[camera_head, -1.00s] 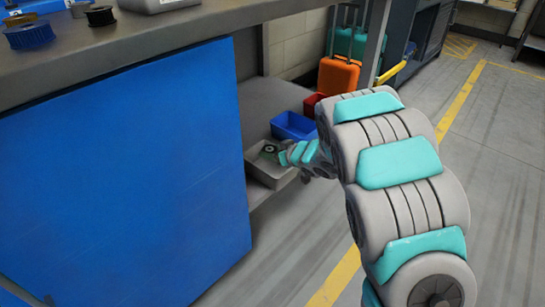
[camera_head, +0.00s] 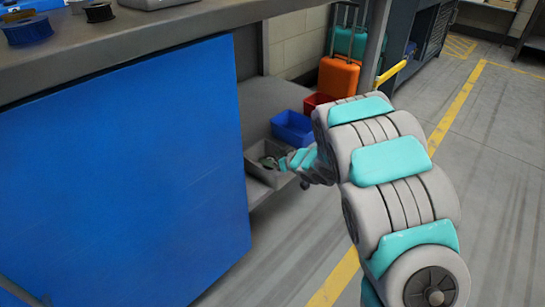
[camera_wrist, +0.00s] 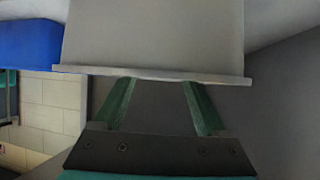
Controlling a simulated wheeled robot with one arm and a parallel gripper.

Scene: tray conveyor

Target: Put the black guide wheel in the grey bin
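The grey bin (camera_head: 262,178) stands on the low shelf under the bench in the head view. My gripper (camera_head: 270,162) is at its rim, its fingers reaching into it. In the wrist view my gripper (camera_wrist: 159,92) has its two green fingers wide apart, with nothing visible between them. The grey bin's wall (camera_wrist: 155,38) and rim cross that view and hide the fingertips. A black spool-like wheel (camera_head: 99,12) stands on the bench top, far from my gripper; I cannot tell whether it is the guide wheel. The bin's inside is too small and covered to read.
A blue bin (camera_head: 293,127) and a red bin (camera_head: 318,101) stand behind the grey bin. A blue spool (camera_head: 27,30) lies on the bench top. The large blue panel (camera_head: 120,170) is left of the shelf. The floor to the right is free.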

